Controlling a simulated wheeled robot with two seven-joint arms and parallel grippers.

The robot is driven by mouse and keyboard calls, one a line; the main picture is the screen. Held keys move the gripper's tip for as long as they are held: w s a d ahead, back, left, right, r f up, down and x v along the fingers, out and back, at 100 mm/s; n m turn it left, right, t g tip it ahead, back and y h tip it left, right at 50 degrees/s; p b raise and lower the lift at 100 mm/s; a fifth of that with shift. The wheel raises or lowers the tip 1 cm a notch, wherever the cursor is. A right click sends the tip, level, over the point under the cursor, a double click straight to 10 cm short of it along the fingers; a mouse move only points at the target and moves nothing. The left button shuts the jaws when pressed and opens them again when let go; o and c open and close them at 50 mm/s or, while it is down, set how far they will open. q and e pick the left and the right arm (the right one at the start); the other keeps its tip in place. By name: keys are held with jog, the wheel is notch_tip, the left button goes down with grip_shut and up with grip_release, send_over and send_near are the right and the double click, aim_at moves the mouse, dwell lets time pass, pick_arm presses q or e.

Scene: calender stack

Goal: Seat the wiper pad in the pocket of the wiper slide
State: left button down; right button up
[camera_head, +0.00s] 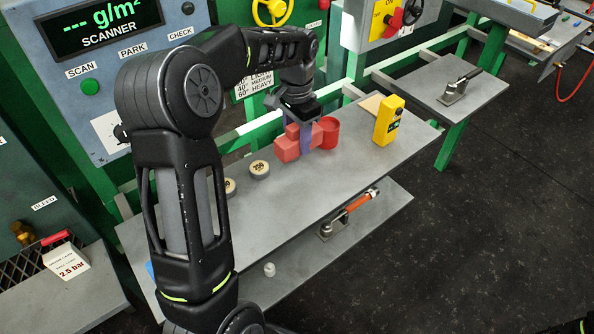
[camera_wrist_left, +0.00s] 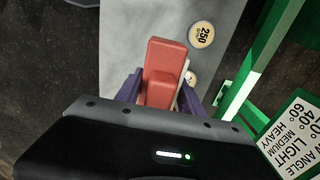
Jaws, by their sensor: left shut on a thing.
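A red stepped block (camera_head: 287,150), which looks like the wiper pad, is at the grey shelf in the head view. My left gripper (camera_head: 304,138) is over it with purple fingers pointing down, shut on it. In the left wrist view the block (camera_wrist_left: 166,55) lies between the purple fingers, its raised part nearest the palm. A thin pale strip shows along its right side there. I cannot tell whether the block touches the shelf. The wiper slide and its pocket cannot be made out. My right gripper is not in view.
A red cup (camera_head: 329,131) stands close right of the block. A yellow box (camera_head: 388,120) stands farther right on the shelf (camera_head: 340,175). Round weights (camera_head: 259,170) lie to the left. A red-handled tool (camera_head: 347,213) lies on the lower shelf. Green frame posts stand behind.

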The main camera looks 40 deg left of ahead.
pick_arm(q)
send_over(297, 175)
notch_tip(297, 175, down, 6)
jog(key=shift+f+p, duration=0.1)
jog(key=shift+p, duration=0.2)
jog(key=shift+f, duration=1.85)
jog(key=shift+f, duration=0.15)
jog(key=c, duration=0.7)
grip_release()
notch_tip(297, 175, up, 12)
jog(key=shift+r, duration=0.2)
